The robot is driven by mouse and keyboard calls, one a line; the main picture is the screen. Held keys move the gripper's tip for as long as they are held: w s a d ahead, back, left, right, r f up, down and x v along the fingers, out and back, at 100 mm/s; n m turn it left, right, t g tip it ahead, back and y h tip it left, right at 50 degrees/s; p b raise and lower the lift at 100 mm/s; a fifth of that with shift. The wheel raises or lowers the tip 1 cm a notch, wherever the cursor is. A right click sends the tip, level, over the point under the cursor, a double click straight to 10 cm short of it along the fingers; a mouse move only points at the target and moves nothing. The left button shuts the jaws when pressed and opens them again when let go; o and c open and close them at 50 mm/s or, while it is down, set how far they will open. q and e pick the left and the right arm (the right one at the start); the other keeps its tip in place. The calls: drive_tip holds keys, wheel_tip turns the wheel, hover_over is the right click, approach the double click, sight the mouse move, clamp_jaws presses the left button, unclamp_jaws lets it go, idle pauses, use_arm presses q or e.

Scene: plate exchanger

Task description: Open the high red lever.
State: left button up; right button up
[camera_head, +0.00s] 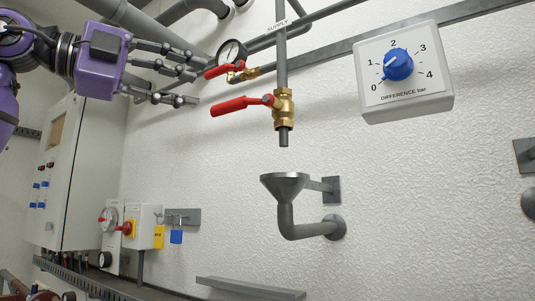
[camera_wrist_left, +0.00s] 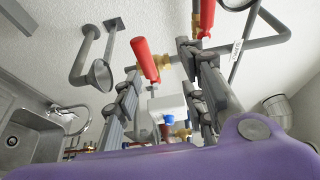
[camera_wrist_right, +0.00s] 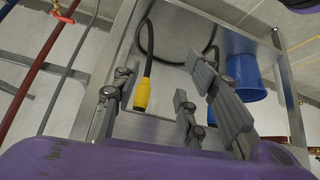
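The high red lever (camera_head: 217,71) sits on a small brass valve just below the round gauge, and also shows at the top of the left wrist view (camera_wrist_left: 207,14). A second, lower red lever (camera_head: 235,105) is on the brass valve (camera_head: 284,108) of the supply pipe; it also shows in the left wrist view (camera_wrist_left: 144,58). My left gripper (camera_head: 197,80) is open and empty, its fingers spread just left of both levers. No grip on either lever shows. My right gripper (camera_wrist_right: 155,85) is open and empty, and is outside the head view.
The gauge (camera_head: 231,53) and grey pipes crowd the high lever. A funnel drain (camera_head: 285,187) is below the supply pipe. A white dial box (camera_head: 403,72) is at right, an electric cabinet (camera_head: 80,170) at left. A yellow-ended cable (camera_wrist_right: 141,93) and blue bucket (camera_wrist_right: 245,75) are near my right gripper.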

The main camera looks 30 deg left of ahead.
sight(222, 107)
use_arm(q)
drive_tip(key=shift+w+d+f, duration=0.25)
drive_tip(key=shift+w+f, duration=0.25)
drive_tip(key=shift+w, duration=0.05)
drive_tip(key=shift+w+d+f, duration=0.25)
drive_tip(key=shift+w+f, duration=0.25)
drive_tip(key=shift+w, duration=0.05)
drive_tip(key=p+x, duration=0.1)
drive_tip(key=x, duration=0.4)
drive_tip(key=shift+w+f, duration=0.1)
drive_tip(key=shift+w+d+f, duration=0.1)
drive_tip(key=shift+w+d, duration=0.05)
drive_tip(key=shift+w, duration=0.3)
use_arm(e)
drive_tip(key=shift+w+a+r, duration=0.1)
drive_tip(key=shift+w+r, duration=0.35)
drive_tip(key=shift+r, duration=0.05)
use_arm(q)
drive_tip(key=shift+c, duration=0.3)
clamp_jaws()
use_arm(e)
drive_tip(key=shift+w+r, duration=0.15)
